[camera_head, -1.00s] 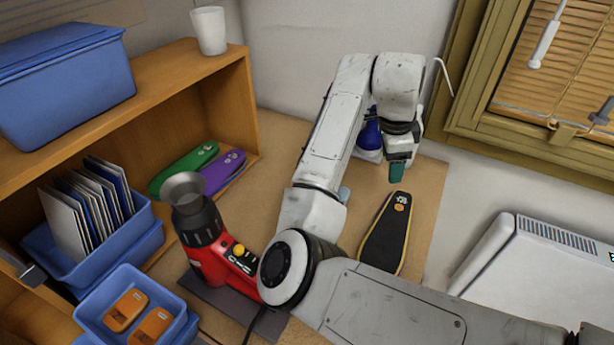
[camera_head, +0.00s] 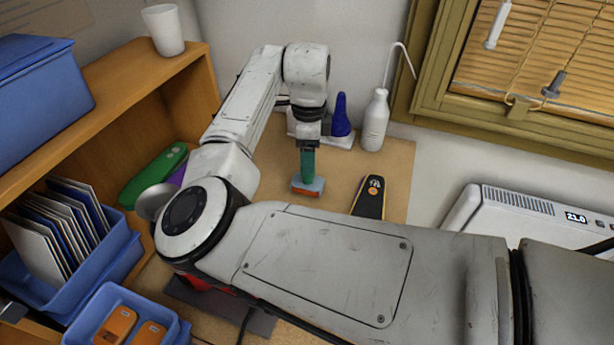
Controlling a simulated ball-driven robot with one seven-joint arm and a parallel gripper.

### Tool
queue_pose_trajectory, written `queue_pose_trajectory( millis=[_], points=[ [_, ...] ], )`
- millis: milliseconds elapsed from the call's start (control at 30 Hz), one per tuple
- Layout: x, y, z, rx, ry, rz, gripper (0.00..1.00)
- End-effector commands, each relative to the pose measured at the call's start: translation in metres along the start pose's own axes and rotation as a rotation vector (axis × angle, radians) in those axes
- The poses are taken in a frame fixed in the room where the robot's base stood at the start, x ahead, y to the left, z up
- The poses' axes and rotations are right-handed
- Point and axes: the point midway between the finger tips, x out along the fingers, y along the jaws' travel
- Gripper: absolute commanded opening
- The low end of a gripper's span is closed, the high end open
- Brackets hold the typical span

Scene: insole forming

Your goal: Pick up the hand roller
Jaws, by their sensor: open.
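No roller shape shows clearly. A blue upright handle-like thing (camera_head: 341,117) stands on a white base (camera_head: 345,141) behind and right of my gripper; it may be the hand roller, but I cannot be sure. My wrist partly hides that base.
A black and yellow insole (camera_head: 369,197) lies right of my gripper. A white bottle with a bent spout (camera_head: 375,122) stands behind. Left are a green insole (camera_head: 153,175), a blue bin of cards (camera_head: 118,265) and a shelf (camera_head: 130,85). My arm covers much of the front.

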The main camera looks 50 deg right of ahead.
Motion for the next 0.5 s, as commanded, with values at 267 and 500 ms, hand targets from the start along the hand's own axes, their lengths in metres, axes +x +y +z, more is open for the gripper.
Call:
queue_pose_trajectory(
  millis=[267, 500],
  points=[
    [0.037, 0.001, 0.003, -0.001, 0.001, 0.003, 0.66],
    [0.045, 0.001, 0.003, -0.001, 0.0, 0.001, 0.66]
  ],
)
